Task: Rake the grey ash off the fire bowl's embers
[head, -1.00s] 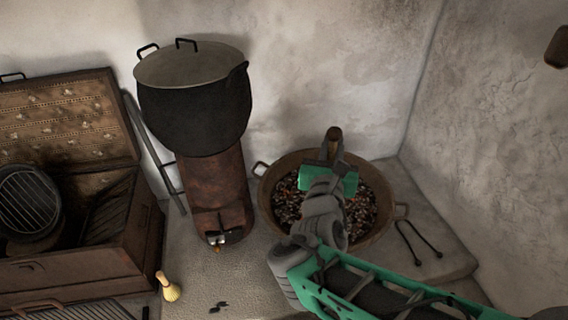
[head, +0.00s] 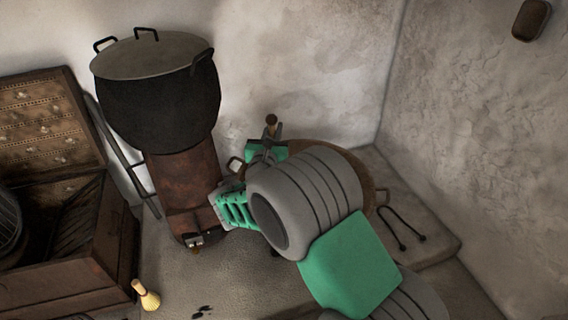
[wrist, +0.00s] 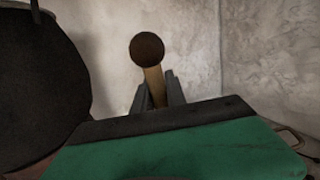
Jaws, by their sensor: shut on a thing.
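My gripper (head: 268,148) is shut on a wooden handle (head: 271,121) with a dark round end, standing up between its fingers. In the wrist view the handle (wrist: 155,85) rises from between the dark fingers (wrist: 160,98). The tool's lower end is hidden, so I cannot tell whether it touches the embers. The fire bowl (head: 369,190) is a brown round pan on the hearth, mostly covered by my arm. Its rim shows at the back and right. My gripper is at its back left side. The embers and ash are hidden from the head view.
A large black lidded pot (head: 160,98) stands on a rusty stove (head: 186,190) close left of the bowl. Tongs (head: 403,230) lie right of the bowl. A wooden chest (head: 75,255) and small brush (head: 146,296) are at left. Plaster walls close off the back and right.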

